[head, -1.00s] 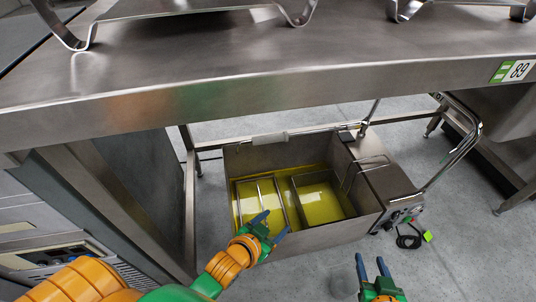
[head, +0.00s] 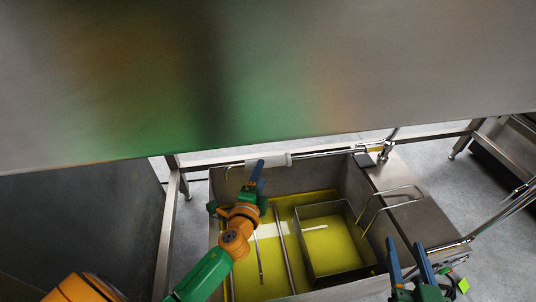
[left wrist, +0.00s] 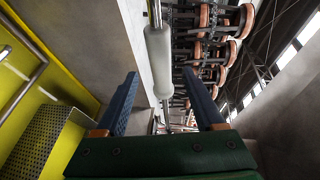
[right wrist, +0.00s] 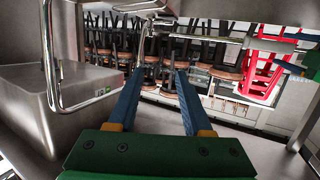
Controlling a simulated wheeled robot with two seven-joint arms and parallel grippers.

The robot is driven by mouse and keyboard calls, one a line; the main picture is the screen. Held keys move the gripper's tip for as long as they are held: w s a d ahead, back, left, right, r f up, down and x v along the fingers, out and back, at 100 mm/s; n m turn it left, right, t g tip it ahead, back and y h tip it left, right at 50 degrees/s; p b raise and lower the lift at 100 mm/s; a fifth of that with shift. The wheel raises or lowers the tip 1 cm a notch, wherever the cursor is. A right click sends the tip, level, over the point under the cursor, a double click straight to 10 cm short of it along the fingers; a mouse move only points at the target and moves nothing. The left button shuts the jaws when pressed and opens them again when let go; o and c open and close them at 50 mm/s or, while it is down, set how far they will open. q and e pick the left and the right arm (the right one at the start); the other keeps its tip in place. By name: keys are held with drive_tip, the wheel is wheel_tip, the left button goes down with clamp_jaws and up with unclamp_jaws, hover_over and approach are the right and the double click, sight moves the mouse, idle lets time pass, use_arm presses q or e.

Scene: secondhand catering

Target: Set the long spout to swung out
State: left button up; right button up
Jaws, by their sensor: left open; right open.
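The long spout is a thin metal pipe (head: 330,153) lying along the back rim of the oil vat, with a white sleeve (head: 274,161) near its left end. Its right end meets an upright fitting at the back right corner. My left gripper (head: 257,175) is open just in front of the sleeve. In the left wrist view the sleeve (left wrist: 158,60) lies in line with the gap between the open fingers (left wrist: 161,75); I cannot tell whether they touch it. My right gripper (head: 406,255) is open and empty at the vat's front right.
The fryer vat (head: 345,178) holds yellow oil and a rectangular basket (head: 352,267). A steel table top (head: 300,75) overhangs at the top of the view. A wire handle (head: 390,194) and a curved metal rail (head: 490,226) stand at the right.

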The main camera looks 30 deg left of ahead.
use_arm(q)
drive_tip(key=b+x, duration=0.2)
drive_tip(key=x, duration=0.4)
drive_tip(key=shift+f, duration=0.1)
drive_tip(key=shift+w, duration=0.15)
clamp_jaws()
use_arm(e)
wheel_tip(320, 180, up, 15)
drive_tip(key=s+a+n+t+y, duration=0.1)
drive_tip(key=s+t+y, duration=0.2)
drive_tip(key=t, duration=0.5)
drive_tip(key=shift+a+f+t+y, duration=0.15)
drive_tip(key=shift+f+t+y, duration=0.05)
drive_tip(key=shift+t+y, duration=0.1)
